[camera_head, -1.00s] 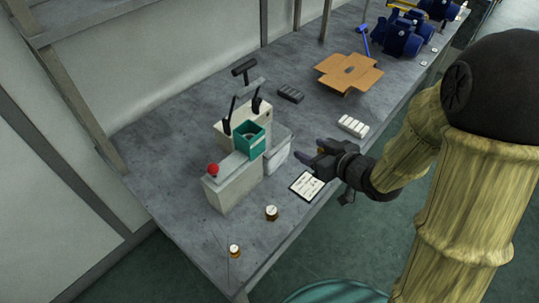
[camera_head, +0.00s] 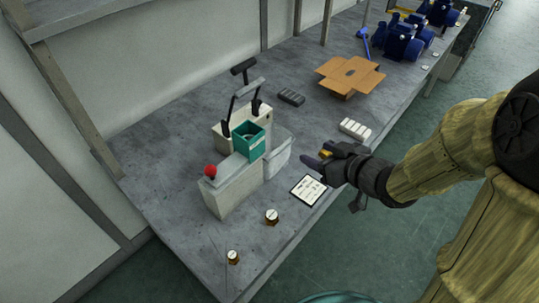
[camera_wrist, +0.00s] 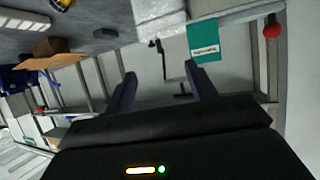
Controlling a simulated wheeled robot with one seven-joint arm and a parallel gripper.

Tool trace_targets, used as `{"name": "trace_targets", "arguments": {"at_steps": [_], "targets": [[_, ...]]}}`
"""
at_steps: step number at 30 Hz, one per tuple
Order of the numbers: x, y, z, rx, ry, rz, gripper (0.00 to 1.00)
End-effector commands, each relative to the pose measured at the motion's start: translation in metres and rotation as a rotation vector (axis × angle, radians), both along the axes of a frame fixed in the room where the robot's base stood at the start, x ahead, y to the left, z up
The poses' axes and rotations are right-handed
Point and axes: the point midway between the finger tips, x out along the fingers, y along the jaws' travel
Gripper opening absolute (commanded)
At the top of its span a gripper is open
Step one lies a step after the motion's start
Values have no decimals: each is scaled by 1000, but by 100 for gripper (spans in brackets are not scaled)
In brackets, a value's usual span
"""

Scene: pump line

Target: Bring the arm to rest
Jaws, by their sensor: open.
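My gripper (camera_head: 322,159) is at the front edge of the grey workbench, to the right of the machine with the teal box, with my arm reaching in from the right. In the wrist view my gripper (camera_wrist: 160,82) has its two dark fingers spread apart with nothing between them. The teal box (camera_head: 249,141) sits on the pale machine (camera_head: 237,190), and the box also shows in the wrist view (camera_wrist: 204,42) beyond the fingers. A white printed card (camera_head: 308,190) lies on the bench just below my gripper in the head view.
The workbench (camera_head: 165,150) carries an open cardboard box (camera_head: 350,75), a white slotted block (camera_head: 355,129), a dark slotted block (camera_head: 291,97) and two small brass fittings (camera_head: 271,217). Blue pumps (camera_head: 403,42) stand at the far end. A red knob (camera_head: 210,171) tops the machine. Open floor (camera_head: 440,180) lies right of the bench.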

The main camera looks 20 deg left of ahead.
Motion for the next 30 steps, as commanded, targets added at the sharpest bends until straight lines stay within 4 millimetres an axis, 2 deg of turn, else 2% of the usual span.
{"name": "trace_targets", "arguments": {"at_steps": [9,13,16,18,22,27,30], "targets": [[1,-1,1,-4,0,-7,56],[9,-17,5,-45,12,-77,56],[18,-44,10,-115,40,-191,56],[22,-69,13,-175,81,-295,56],[16,-118,17,-280,196,-485,56],[-14,-169,24,-375,406,-687,56],[-42,-187,29,-403,555,-774,56]]}}
